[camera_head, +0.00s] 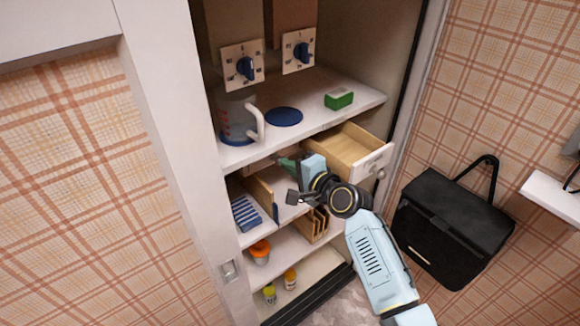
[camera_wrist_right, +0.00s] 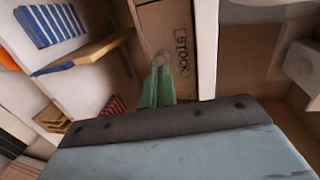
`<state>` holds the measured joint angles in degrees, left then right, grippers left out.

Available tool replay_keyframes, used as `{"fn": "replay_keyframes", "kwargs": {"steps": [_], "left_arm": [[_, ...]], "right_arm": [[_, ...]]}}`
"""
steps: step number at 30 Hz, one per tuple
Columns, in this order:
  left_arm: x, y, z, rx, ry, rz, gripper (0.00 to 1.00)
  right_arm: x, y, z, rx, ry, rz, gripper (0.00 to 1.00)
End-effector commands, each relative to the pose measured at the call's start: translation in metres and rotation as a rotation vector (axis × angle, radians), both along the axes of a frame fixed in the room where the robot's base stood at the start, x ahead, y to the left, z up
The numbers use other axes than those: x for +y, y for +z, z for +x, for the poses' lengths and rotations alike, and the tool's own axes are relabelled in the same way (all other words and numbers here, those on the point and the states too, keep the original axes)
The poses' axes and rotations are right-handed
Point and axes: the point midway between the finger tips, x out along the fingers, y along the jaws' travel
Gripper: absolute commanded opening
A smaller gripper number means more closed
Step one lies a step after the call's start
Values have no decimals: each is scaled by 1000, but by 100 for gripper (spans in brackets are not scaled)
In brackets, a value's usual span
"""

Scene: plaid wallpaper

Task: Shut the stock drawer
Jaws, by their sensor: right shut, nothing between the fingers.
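The stock drawer (camera_wrist_right: 165,22) shows in the right wrist view by its brown front, its STOCK label (camera_wrist_right: 182,48) and its round knob (camera_wrist_right: 160,58). In the head view my right arm mostly hides it; its front looks about level with the shelf edge, but I cannot tell whether it is fully shut. My right gripper (camera_head: 284,163) is shut and empty, its green fingertips (camera_wrist_right: 159,77) close at the knob; I cannot tell whether they touch. My left gripper is not in view.
Another wooden drawer (camera_head: 345,148) stands open to the right of my gripper. A jug (camera_head: 238,118), a blue disc (camera_head: 284,117) and a green box (camera_head: 339,99) stand on the shelf above. A wooden divider (camera_head: 261,197) stands below. A black bag (camera_head: 450,225) hangs at the right.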

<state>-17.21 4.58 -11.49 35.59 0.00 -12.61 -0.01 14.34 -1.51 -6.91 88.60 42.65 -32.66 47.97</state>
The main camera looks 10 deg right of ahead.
Motion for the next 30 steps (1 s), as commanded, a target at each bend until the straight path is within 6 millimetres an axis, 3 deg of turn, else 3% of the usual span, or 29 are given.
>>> {"fn": "replay_keyframes", "kwargs": {"steps": [8,12,21,30], "left_arm": [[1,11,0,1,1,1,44],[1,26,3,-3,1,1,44],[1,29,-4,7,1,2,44],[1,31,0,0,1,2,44]], "right_arm": [[-4,10,-8,-9,4,2,0],[-14,15,-25,-6,11,0,0],[-45,22,-81,-4,14,-1,0],[-61,29,-109,-5,15,1,0]]}}
